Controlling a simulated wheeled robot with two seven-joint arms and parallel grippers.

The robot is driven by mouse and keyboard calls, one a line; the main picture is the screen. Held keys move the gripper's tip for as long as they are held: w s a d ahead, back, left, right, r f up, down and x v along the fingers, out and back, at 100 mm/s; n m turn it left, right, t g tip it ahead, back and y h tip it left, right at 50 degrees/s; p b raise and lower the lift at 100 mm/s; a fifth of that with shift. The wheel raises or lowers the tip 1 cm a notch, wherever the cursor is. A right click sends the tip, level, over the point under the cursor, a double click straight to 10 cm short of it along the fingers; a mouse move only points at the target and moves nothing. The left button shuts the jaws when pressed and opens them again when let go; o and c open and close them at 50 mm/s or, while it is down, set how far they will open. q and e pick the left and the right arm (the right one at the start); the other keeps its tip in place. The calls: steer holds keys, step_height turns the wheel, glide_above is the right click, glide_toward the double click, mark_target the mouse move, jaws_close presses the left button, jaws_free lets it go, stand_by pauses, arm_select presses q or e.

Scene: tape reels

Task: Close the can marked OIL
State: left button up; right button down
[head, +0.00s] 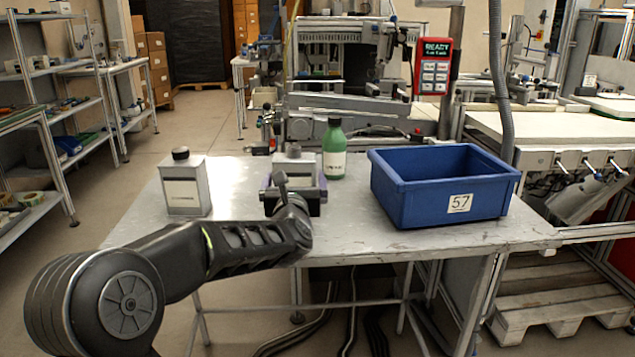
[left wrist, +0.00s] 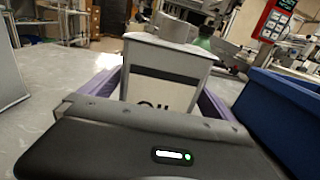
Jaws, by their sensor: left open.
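The can marked OIL is a pale grey box-shaped can (left wrist: 165,65) with a white label, its lettering cut off by my left gripper's dark body in the left wrist view. In the head view the OIL can (head: 296,170) stands on the table, partly hidden behind my left gripper (head: 294,188). A short round neck or cap tops it; I cannot tell whether it is closed. My left gripper is open, close in front of the can. Purple surfaces flank the can on both sides; I cannot tell if they touch it. My right gripper is not in view.
A similar grey can (head: 184,188) with a dark cap stands left on the metal table (head: 350,222). A green bottle (head: 334,150) stands just behind right of the OIL can. A blue bin (head: 440,190) marked 57 sits at right. Table between the two cans is clear.

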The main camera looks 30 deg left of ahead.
mark_target(294, 148)
arm_select(q)
steer(key=c, duration=1.7)
steer(key=shift+r, duration=0.1)
